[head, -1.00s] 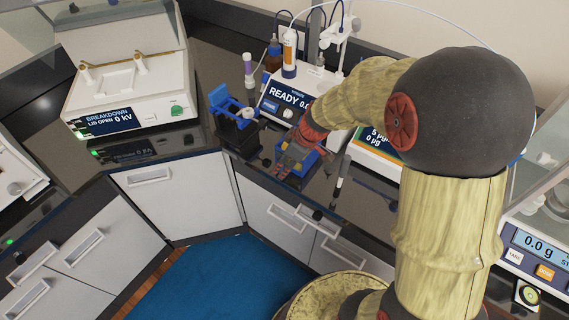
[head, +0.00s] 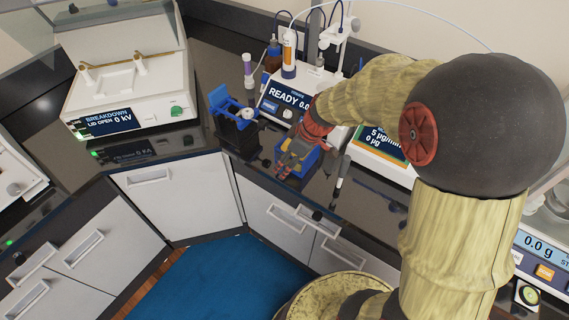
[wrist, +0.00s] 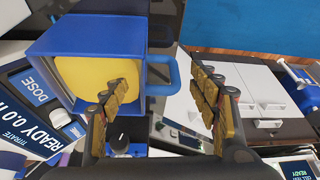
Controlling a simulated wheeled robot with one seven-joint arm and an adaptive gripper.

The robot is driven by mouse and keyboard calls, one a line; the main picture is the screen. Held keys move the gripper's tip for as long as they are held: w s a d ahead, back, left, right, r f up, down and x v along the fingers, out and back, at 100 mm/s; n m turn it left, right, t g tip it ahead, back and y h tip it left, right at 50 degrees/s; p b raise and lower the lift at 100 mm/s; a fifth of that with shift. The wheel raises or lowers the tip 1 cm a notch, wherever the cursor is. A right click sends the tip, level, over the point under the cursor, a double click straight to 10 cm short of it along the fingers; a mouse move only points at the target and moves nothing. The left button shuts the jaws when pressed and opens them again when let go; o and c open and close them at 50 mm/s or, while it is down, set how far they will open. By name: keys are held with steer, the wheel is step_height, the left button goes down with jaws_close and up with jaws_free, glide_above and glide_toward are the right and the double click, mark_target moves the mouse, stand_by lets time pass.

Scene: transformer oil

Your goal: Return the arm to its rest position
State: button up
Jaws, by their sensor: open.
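My gripper (head: 285,172) is low over the dark bench in the head view, beside a small blue container (head: 311,160) that it partly hides. In the wrist view my gripper (wrist: 163,88) has its two fingers well apart, with nothing clamped. The blue container (wrist: 90,22) fills the upper left there, with a yellow inside. Its blue handle (wrist: 170,75) shows between the fingers; I cannot tell whether a finger touches it. My arm reaches in from the right in the head view.
The READY titration unit (head: 286,100) stands just behind, with bottles and a stand. A black-and-blue holder (head: 236,125) is to the left. A pen-like tool (head: 340,178) is close on the right. The open breakdown tester (head: 130,95) is far left.

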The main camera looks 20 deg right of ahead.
steer(key=v, duration=0.9)
steer(key=shift+r, duration=0.2)
steer(key=s+a+r+m+t+h, duration=0.1)
steer(key=s+r+m, duration=0.3)
steer(key=s, duration=0.5)
steer(key=s+a+r+m+t+h, duration=0.1)
steer(key=s+r+m, duration=0.3)
steer(key=s, duration=0.5)
steer(key=shift+s+a+r+m+h, duration=0.35)
steer(key=shift+a+r+h, duration=0.15)
steer(key=shift+r, duration=0.45)
